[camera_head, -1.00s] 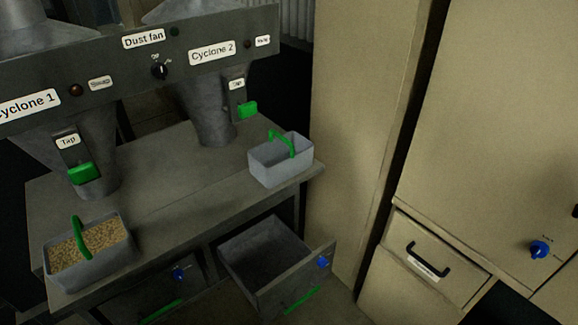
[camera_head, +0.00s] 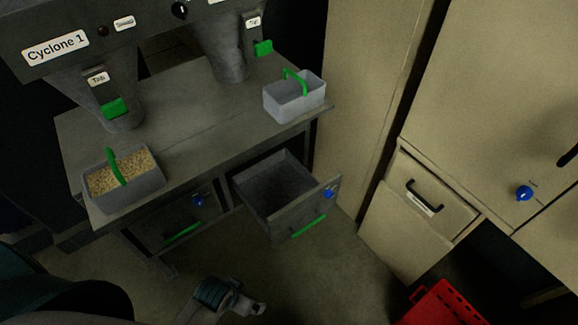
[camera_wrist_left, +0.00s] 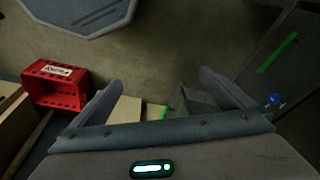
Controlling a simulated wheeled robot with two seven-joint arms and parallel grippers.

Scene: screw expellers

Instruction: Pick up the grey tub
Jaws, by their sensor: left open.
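Two grey tubs with green handles stand on the grey bench in the head view. The left tub (camera_head: 140,193) is filled with grain and sits at the bench's front left, near the Cyclone 1 spout. The right tub (camera_head: 295,103) looks empty and sits at the right end near the other spout. My left gripper (camera_wrist_left: 160,80) is open, with nothing between its fingers in the left wrist view. Part of my left arm shows low in the head view, below and apart from the bench and both tubs. My right gripper is not in view.
An open, empty drawer (camera_head: 327,205) juts out under the bench's right half. A closed drawer (camera_head: 180,222) is beside it. Beige cabinets (camera_head: 490,110) stand right. A red crate (camera_head: 445,308) is at the bottom right; a red box (camera_wrist_left: 42,82) shows in the wrist view.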

